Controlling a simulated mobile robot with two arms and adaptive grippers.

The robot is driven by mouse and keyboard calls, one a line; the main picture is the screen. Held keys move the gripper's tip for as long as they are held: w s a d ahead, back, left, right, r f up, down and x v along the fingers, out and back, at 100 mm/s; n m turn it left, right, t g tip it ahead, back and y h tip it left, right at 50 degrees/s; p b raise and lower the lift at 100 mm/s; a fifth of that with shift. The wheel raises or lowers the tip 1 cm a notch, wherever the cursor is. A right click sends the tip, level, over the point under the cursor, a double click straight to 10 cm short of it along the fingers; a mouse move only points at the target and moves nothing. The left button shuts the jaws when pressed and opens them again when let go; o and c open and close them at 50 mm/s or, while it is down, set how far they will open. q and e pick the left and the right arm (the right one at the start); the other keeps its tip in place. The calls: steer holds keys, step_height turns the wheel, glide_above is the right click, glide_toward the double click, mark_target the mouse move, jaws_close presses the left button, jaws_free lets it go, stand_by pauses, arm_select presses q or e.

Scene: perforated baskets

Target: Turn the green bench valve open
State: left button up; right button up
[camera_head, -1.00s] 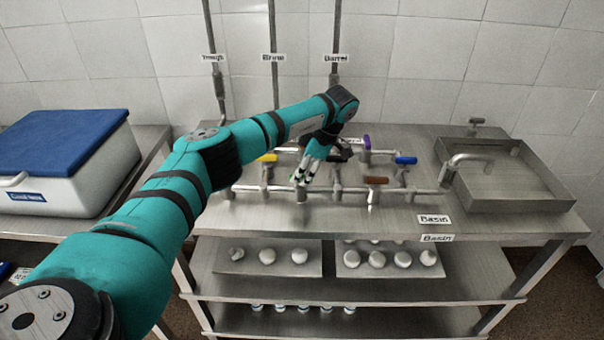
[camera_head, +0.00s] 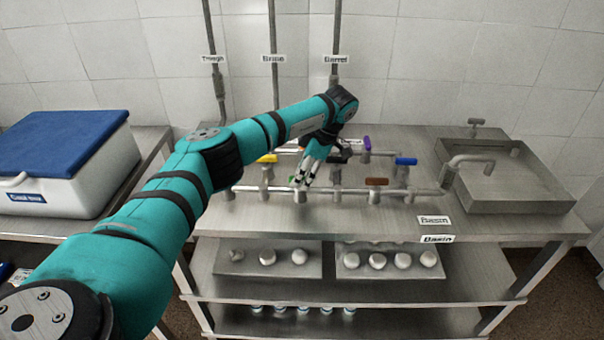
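The green bench valve (camera_head: 300,195) stands on the front pipe of the bench, left of the brown-handled valve. Its handle is mostly hidden behind my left gripper's fingers, so I cannot tell which way it points. My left gripper (camera_head: 302,181) reaches down from above, its dark fingertips right at the top of this valve. The fingers are too small and overlapped to tell whether they are shut on the handle. My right gripper is not in view.
Other valves stand close by: yellow (camera_head: 267,158), purple (camera_head: 367,143), blue (camera_head: 405,161) and brown (camera_head: 376,181). A metal basin (camera_head: 515,207) with a tap is at the right. A blue-lidded cool box (camera_head: 65,185) is at the left. The bench front is clear.

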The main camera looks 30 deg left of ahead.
arm_select(q)
steer(key=v, duration=1.2)
steer(key=shift+a, duration=0.2)
